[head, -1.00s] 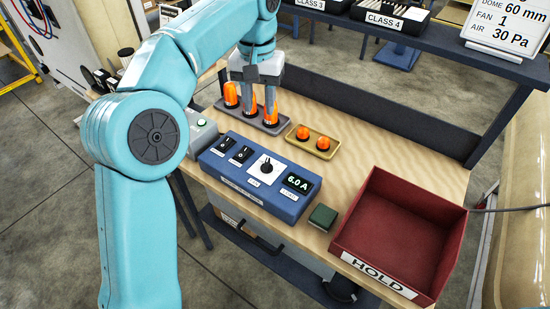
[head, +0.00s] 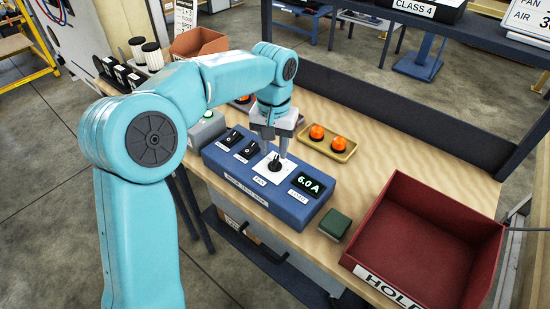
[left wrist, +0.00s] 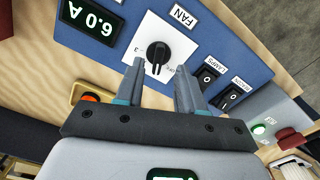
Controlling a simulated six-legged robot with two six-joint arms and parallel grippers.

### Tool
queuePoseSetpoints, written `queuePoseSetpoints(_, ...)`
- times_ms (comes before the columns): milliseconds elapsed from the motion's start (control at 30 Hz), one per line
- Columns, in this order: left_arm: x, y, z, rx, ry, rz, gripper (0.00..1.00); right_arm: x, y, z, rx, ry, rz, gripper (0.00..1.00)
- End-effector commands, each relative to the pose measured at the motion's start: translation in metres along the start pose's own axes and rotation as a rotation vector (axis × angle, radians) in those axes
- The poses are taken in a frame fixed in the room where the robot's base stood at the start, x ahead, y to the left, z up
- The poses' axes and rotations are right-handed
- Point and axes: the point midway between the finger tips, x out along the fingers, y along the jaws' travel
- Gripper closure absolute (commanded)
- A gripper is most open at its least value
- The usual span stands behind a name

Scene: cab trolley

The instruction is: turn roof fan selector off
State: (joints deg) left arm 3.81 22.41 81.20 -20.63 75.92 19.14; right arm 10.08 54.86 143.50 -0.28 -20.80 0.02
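The roof fan selector is a black rotary knob (head: 274,166) on a white plate labelled FAN, set in a blue panel box (head: 222,163). In the left wrist view the knob (left wrist: 158,52) shows a pale mark on the side toward my fingers; a 3 is printed left of it, and other markings are partly hidden. My left gripper (head: 276,153) is over the plate, fingers pointing down to the knob. In the left wrist view its fingers (left wrist: 160,68) are apart and empty, with the knob just beyond the gap between the tips. My right gripper is out of view.
Beside the knob are two black rocker switches (head: 240,145) and a 6.0 A display (head: 308,184). A yellow tray (head: 312,143) holds two orange domes. A green block (head: 335,224) and a red HOLD bin (head: 382,230) stand to the right.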

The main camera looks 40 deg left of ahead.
Motion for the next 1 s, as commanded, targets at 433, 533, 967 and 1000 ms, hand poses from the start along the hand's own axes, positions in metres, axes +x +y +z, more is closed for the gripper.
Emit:
queuePoseSetpoints(433, 0.036, 0.001, -0.003, 0.0, 0.001, 0.0, 0.62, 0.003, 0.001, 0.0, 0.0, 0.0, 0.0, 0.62)
queuePoseSetpoints(533, 0.036, 0.001, -0.003, 0.0, 0.001, 0.0, 0.62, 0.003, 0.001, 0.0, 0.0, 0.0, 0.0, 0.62)
queuePoseSetpoints(967, 0.036, 0.001, -0.003, -0.008, 0.0, 0.0, 1.0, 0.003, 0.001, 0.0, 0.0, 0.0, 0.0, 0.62)
queuePoseSetpoints(1000, 0.035, 0.001, -0.003, -0.015, 0.0, 0.0, 1.0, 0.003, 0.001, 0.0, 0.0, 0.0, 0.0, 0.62)
